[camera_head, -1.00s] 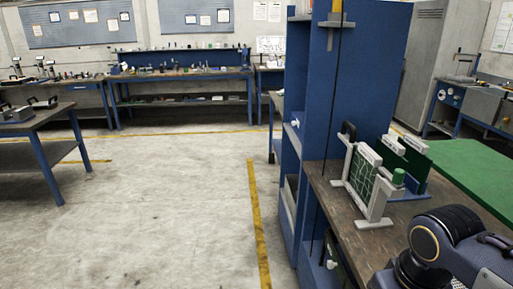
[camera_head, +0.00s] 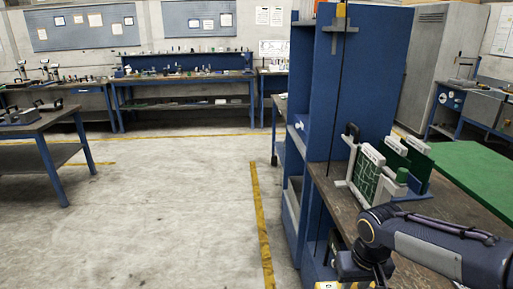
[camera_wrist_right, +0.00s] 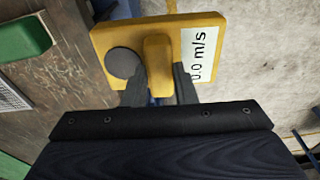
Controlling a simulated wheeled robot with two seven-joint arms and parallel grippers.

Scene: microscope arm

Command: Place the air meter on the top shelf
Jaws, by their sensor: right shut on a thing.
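The yellow air meter (camera_wrist_right: 205,28) shows in the right wrist view, with a dark round disc and a white "0.0 m/s" label. My right gripper (camera_wrist_right: 160,88) is shut on a raised yellow part in its middle. A yellow edge of the meter shows at the bottom of the head view (camera_head: 345,285), below my right arm, left of the bench edge. The tall blue shelf unit (camera_head: 370,75) stands right of centre in the head view, its open side towards the left. Its inner shelves are mostly hidden by its side panel. My left gripper is not in view.
A wooden bench (camera_head: 326,190) adjoins the shelf unit and holds a rack (camera_head: 372,170) with green boards. A green surface (camera_head: 475,170) lies to the right. Open concrete floor (camera_head: 180,200) with yellow lines lies left of the shelf unit.

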